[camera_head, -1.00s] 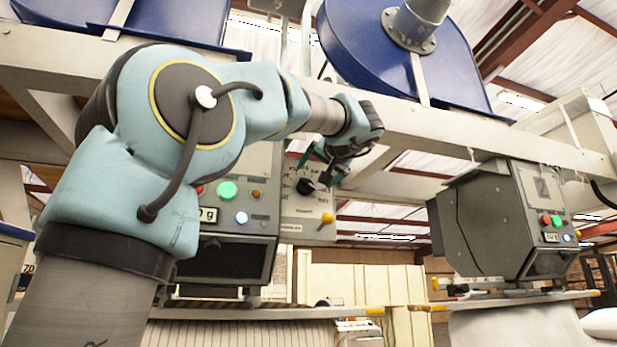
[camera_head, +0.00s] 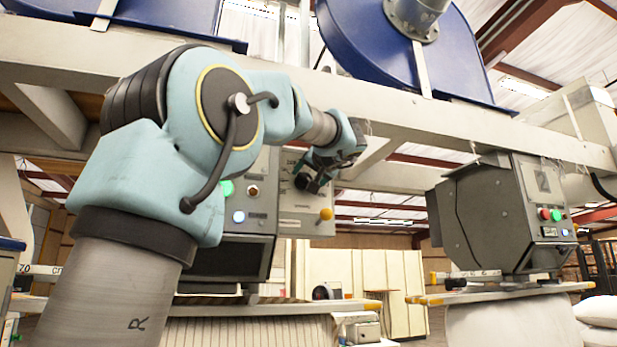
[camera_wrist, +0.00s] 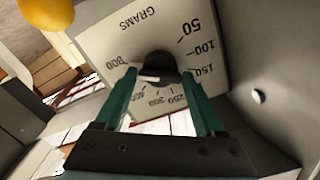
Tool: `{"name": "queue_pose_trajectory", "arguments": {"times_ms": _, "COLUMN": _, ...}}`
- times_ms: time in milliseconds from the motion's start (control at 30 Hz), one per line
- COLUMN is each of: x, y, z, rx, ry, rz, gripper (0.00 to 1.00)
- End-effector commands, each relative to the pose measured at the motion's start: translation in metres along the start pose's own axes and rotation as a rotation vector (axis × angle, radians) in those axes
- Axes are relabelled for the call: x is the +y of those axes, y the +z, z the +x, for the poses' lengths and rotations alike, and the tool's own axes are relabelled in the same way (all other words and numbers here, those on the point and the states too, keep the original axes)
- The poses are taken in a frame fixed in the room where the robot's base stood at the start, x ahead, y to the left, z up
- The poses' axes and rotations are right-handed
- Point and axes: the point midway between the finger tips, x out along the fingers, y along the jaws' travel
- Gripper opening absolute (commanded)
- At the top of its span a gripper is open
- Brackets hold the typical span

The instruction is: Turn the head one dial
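The dial panel (camera_head: 297,212) is a pale plate on the side of the left grey control box. Its dark dial knob (camera_head: 308,183) is partly covered by my gripper (camera_head: 318,171) in the head view. In the wrist view the scale, marked GRAMS with several numbers, appears upside down around the black knob (camera_wrist: 158,68), which has a light pointer mark. My gripper (camera_wrist: 160,78) has its two green fingers apart, one on each side of the knob in the picture. A gap seems to show between fingers and knob; I cannot tell whether they touch.
A yellow ball-ended handle (camera_head: 326,214) sits just below the dial; it looms in the wrist view (camera_wrist: 45,12). A second grey control box (camera_head: 490,215) stands at the right. A pale beam (camera_head: 440,125) runs above my gripper.

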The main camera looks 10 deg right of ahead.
Motion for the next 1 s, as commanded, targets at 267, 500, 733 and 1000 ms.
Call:
{"name": "queue_pose_trajectory", "arguments": {"times_ms": 267, "x": 0.0000, "y": -0.0001, "z": -0.0002, "rx": 0.000, "ry": 0.000, "rz": 0.000, "gripper": 0.39}}
{"name": "queue_pose_trajectory", "arguments": {"times_ms": 500, "x": 0.0000, "y": -0.0002, "z": -0.0002, "rx": 0.000, "ry": 0.000, "rz": 0.000, "gripper": 0.12}}
{"name": "queue_pose_trajectory", "arguments": {"times_ms": 733, "x": 0.0011, "y": 0.0017, "z": 0.0000, "rx": 0.000, "ry": 0.000, "rz": -0.018, "gripper": 0.09}}
{"name": "queue_pose_trajectory", "arguments": {"times_ms": 1000, "x": 0.0024, "y": 0.0054, "z": 0.0001, "rx": 0.002, "ry": -0.002, "rz": -0.146, "gripper": 0.09}}
